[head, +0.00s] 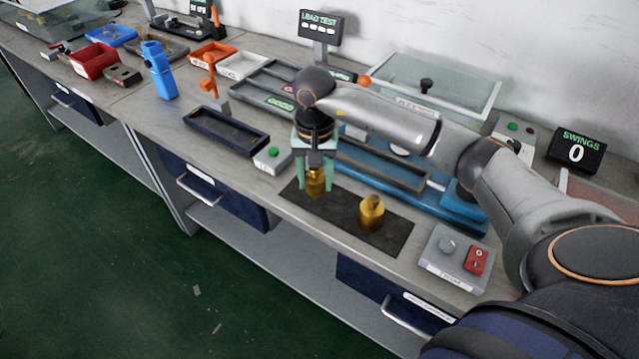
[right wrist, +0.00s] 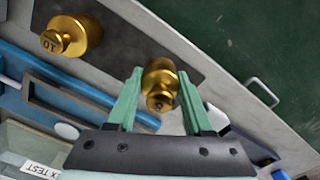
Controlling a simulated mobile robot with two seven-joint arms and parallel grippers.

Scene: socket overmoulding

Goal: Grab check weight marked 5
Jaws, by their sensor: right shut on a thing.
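A brass check weight (head: 316,181) stands at the left part of the black mat (head: 384,236). My right gripper (head: 316,184) points down over it, with its green fingers shut on the weight's sides. In the right wrist view the same weight (right wrist: 159,80) sits between the fingertips; the mark on its top is too small to read surely. A second, larger brass weight (head: 371,212) stands on the mat to the right. Its top reads 10 in the right wrist view (right wrist: 70,36). My left gripper is not in view.
A grey box with a green button (head: 272,158) stands left of the mat, and a control box with a red switch (head: 457,257) stands right of it. A blue fixture (head: 440,205) lies behind. A dark tray (head: 226,131) stands further left.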

